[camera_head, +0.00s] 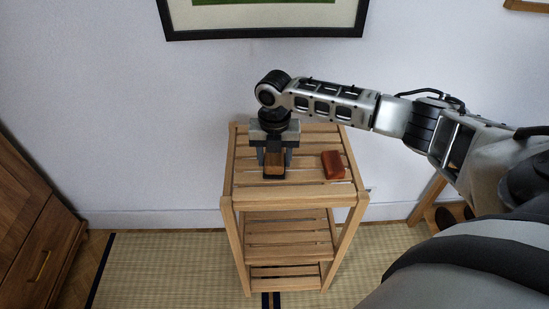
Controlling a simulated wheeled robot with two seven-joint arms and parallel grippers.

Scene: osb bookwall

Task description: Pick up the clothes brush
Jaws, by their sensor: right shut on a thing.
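The clothes brush (274,171) has a brown wooden top and a dark lower edge. It is at the top of a slatted wooden stand (309,192), left of the middle. My right gripper (275,163) comes down over it from above and is shut on it, one finger on each side. The gripper body hides the brush's far part. I cannot tell whether the brush still touches the slats. My left gripper is not in view.
A reddish-brown block (333,164) lies on the stand's top, right of the brush. The stand has lower slatted shelves. A white wall (150,120) with a framed picture (265,33) is behind. A wooden cabinet (35,225) stands at the left. Tatami matting (165,270) covers the floor.

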